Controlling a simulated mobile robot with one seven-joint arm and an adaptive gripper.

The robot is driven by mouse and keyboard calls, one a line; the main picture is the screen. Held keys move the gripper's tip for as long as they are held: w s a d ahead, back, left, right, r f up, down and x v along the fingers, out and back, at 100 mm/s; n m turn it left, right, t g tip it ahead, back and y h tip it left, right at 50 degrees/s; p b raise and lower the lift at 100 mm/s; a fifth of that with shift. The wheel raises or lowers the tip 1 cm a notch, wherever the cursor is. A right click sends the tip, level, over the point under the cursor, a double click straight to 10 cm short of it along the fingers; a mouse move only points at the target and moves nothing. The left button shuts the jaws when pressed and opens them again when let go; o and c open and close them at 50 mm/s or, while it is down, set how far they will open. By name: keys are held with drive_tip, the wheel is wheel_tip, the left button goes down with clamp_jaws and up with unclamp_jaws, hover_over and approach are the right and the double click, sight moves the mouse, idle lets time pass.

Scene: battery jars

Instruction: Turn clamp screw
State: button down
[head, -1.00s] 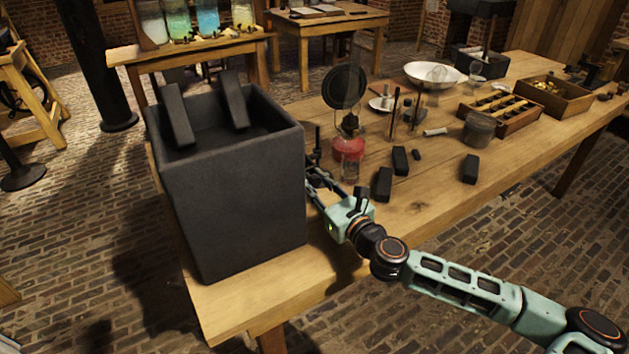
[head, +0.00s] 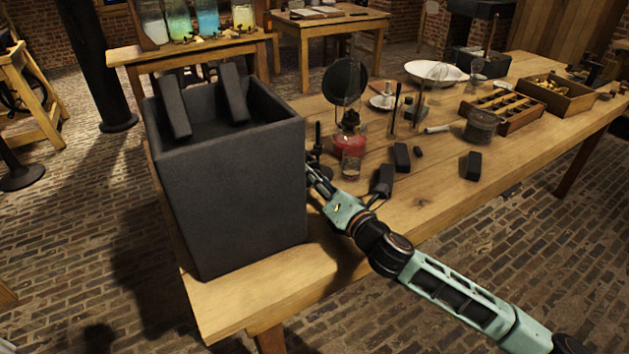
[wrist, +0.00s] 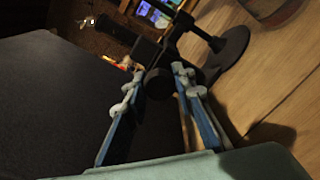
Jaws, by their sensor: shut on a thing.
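The clamp screw (wrist: 158,84) shows in the wrist view as a dark round knob between my fingertips. My gripper (wrist: 160,78) is shut on it, with one finger on each side. It belongs to a black stand whose round foot (wrist: 230,48) rests on the table. In the head view my gripper (head: 311,172) reaches in at the right side of the large dark box, and the screw is hidden there. The stand's thin black post (head: 317,138) shows just right of the box.
The large dark box (head: 235,205) stands close on the left of my gripper. A red lamp (head: 350,140) and small black blocks (head: 402,157) stand right of the gripper on the wooden table (head: 260,292). The table's front corner is bare.

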drive_tip(key=shift+m, duration=0.6)
drive_tip(key=c, duration=1.6)
unclamp_jaws()
drive_tip(key=shift+s, duration=0.1)
drive_tip(key=shift+v, duration=3.7)
drive_tip(key=shift+d+b, duration=0.1)
drive_tip(key=shift+b, duration=0.2)
